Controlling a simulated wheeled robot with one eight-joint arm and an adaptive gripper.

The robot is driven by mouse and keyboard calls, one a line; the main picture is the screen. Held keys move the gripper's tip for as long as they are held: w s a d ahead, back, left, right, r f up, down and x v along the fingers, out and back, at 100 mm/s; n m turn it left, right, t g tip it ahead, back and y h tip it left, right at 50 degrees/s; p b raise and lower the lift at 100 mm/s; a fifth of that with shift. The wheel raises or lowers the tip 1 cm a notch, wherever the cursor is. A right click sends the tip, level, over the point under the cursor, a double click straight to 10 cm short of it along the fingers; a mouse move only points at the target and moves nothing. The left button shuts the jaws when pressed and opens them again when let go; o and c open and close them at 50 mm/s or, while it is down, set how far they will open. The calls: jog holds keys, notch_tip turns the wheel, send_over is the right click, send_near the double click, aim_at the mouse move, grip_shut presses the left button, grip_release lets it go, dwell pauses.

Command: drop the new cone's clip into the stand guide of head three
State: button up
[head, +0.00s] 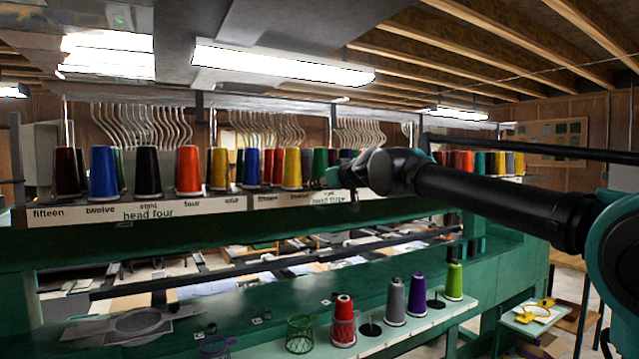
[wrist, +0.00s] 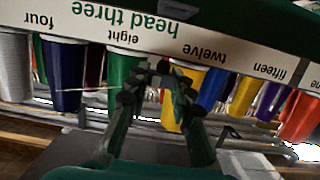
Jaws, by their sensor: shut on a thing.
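My gripper (head: 345,178) is at the upper cone rack, by the head three sign (head: 328,199). In the wrist view the gripper (wrist: 162,76) is shut in front of the cone row, between the eight and twelve labels of the upside-down head three sign (wrist: 150,14). What it grips, taken as the clip, is too small and hidden by the fingers to make out. A green cone (wrist: 122,68) is just left of the fingers and a yellow cone (wrist: 171,112) is partly behind them. I cannot pick out the stand guide or tell which cone is the new one.
The head four cone row (head: 147,174) stands left along the same rack. Curved thread tubes (head: 265,128) hang above. A lower white shelf (head: 385,343) holds a red cone (head: 343,322), a grey cone (head: 394,301), a purple cone (head: 416,296) and a lime cone (head: 454,281).

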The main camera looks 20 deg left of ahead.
aim_at(315, 203)
jog(key=shift+f, duration=2.75)
jog(key=shift+s+d, duration=0.1)
jog(key=shift+d, duration=0.05)
jog(key=o, duration=0.8)
